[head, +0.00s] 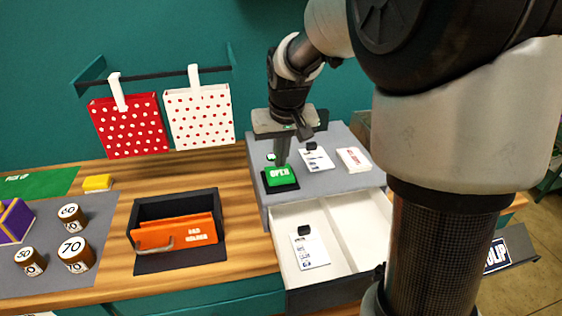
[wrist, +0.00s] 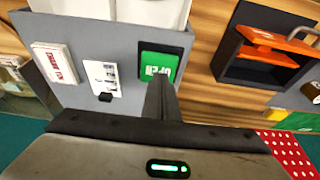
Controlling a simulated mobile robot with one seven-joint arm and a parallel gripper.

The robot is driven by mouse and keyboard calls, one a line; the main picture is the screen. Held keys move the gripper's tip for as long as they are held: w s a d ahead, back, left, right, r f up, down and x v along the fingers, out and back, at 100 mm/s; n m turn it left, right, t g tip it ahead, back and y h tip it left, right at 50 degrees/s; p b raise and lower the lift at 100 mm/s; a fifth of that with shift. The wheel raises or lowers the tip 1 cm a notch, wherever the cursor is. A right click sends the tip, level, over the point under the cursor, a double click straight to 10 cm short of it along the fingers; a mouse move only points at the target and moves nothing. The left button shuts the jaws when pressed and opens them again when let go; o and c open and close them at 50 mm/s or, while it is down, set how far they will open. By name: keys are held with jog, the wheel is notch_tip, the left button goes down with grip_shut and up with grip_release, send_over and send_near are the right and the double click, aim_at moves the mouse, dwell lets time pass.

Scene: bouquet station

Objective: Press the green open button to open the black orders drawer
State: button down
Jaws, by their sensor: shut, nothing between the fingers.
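The green open button (head: 281,175) sits in a black frame on the grey top of the drawer cabinet (head: 335,180). It also shows in the wrist view (wrist: 161,68), just beyond my fingertips. The orders drawer (head: 325,240) stands pulled out at the cabinet's front, white inside with a divider. A white order card (head: 310,252) with a black clip lies in its left compartment. My gripper (head: 283,162) is shut and empty, pointing down, with its tips at the button's back edge. I cannot tell whether they touch it. The shut fingers also show in the wrist view (wrist: 160,98).
Another clipped card (head: 316,160) and a white box with red print (head: 353,160) lie on the cabinet top. Dotted red (head: 128,128) and white (head: 198,118) bags hang behind. Several brown weights stand left.

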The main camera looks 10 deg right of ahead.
jog(key=v, duration=0.9)
jog(key=shift+r, duration=0.35)
jog(key=s+r+t+p, duration=0.2)
jog(key=s+p, duration=0.2)
jog(key=s, duration=1.7)
jog(key=shift+s+r, duration=0.2)
jog(key=shift+s, duration=0.05)
